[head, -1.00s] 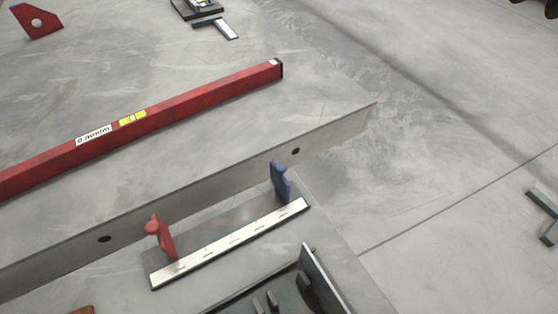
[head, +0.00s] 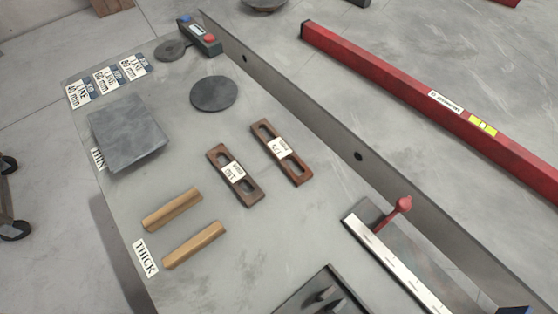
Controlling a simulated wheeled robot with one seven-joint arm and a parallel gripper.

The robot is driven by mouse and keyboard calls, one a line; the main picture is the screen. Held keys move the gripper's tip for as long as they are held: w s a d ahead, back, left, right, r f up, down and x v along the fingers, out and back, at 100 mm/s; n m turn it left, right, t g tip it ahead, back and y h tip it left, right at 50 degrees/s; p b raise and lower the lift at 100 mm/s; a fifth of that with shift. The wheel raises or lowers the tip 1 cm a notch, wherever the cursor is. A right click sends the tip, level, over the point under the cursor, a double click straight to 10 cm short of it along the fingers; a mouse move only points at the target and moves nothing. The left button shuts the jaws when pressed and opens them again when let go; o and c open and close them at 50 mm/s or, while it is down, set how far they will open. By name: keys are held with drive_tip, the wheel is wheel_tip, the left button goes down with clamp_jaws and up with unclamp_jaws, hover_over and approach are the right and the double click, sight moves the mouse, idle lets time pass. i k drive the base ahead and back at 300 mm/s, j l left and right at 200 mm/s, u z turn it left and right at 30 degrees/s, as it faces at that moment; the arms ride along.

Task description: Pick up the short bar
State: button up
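Two brown slotted bars with white labels lie flat on the grey table, side by side. The left slotted bar (head: 249,195) looks slightly shorter than the right slotted bar (head: 296,173), which lies a little farther back. Their label print is too small to read surely. Two plain tan wooden bars, one upper (head: 172,210) and one lower (head: 194,244), lie to the left near a "THICK" label (head: 145,258). I cannot tell for certain which piece is the short bar. My gripper is not in view.
A grey plate (head: 127,132), a round dark disc (head: 214,93) and several mm tags lie at the back left. An upright metal fence (head: 320,122) runs along the right, with a red level (head: 400,85) beyond. A ruled strip with a red clamp (head: 400,206) and a dark tray (head: 318,298) are in front.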

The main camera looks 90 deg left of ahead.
sight(232, 173)
drive_tip(key=k+j+u, duration=0.1)
drive_tip(key=u, duration=1.05)
drive_tip(key=l+u, duration=0.15)
drive_tip(key=u, duration=0.55)
